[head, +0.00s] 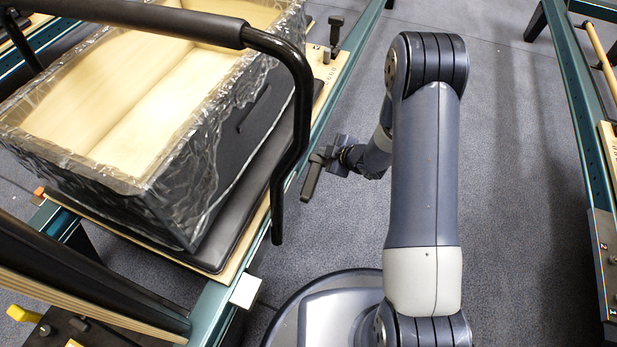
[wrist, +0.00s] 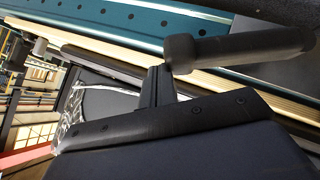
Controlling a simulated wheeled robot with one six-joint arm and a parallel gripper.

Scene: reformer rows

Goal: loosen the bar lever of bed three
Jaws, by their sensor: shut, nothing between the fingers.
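The bar lever is a dark, thick handle (head: 311,184) beside the rail of the left bed, angled down and left in the head view. In the wrist view its round grip (wrist: 248,45) lies across the upper right, with its rounded hub end at the middle. My gripper (head: 328,156) is at the hub end of the lever, reaching in from the right. In the wrist view its closed fingers (wrist: 158,86) point up beside the hub, with nothing between them. I cannot tell whether they touch it. The lever's mount is hidden. No bed number is clear.
A black bar (head: 292,110) arches over the left bed, close left of the lever. A plastic-wrapped open box (head: 190,185) rests on that bed. Its teal rail (head: 349,67) runs alongside. Another bed's rail (head: 577,80) stands right.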

